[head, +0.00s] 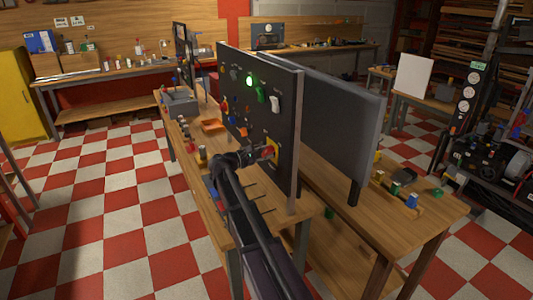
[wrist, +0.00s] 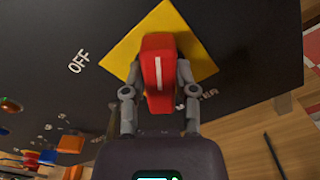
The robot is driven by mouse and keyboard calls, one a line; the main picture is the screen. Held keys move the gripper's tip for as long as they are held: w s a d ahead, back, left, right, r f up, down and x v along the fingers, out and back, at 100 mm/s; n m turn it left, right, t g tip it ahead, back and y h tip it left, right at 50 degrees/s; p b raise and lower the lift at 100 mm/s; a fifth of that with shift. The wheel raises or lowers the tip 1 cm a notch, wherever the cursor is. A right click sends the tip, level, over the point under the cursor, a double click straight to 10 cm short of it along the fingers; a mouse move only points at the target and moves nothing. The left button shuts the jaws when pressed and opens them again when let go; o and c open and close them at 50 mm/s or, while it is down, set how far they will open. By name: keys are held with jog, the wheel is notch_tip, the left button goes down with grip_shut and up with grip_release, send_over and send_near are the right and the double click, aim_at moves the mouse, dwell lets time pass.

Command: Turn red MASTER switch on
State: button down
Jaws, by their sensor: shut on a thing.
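The red MASTER switch (wrist: 157,72) is a red handle with a white line, mounted on a yellow diamond plate (wrist: 193,42) on a dark panel. In the wrist view, my gripper (wrist: 158,84) has one finger on each side of the red handle and is shut on it. The white line runs almost straight up and down in that view. The word OFF shows left of the plate; other lettering at the lower right is partly hidden by a finger. In the head view, my gripper (head: 262,154) reaches the yellow plate (head: 276,149) low on the upright panel (head: 285,100).
The panel also carries a lit green lamp (head: 249,80), a green switch (head: 261,95) and a white switch (head: 276,103). The panel stands on a wooden bench (head: 222,228). A grey board (head: 335,110) stands behind it. An orange tray (head: 211,125) lies on the bench.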

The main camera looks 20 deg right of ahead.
jog(key=shift+m, duration=0.6)
jog(key=shift+c, duration=2)
grip_release()
jog(key=shift+a, duration=0.2)
jog(key=a, duration=1.1)
jog(key=shift+s+a, duration=0.25)
jog(key=shift+a, duration=0.1)
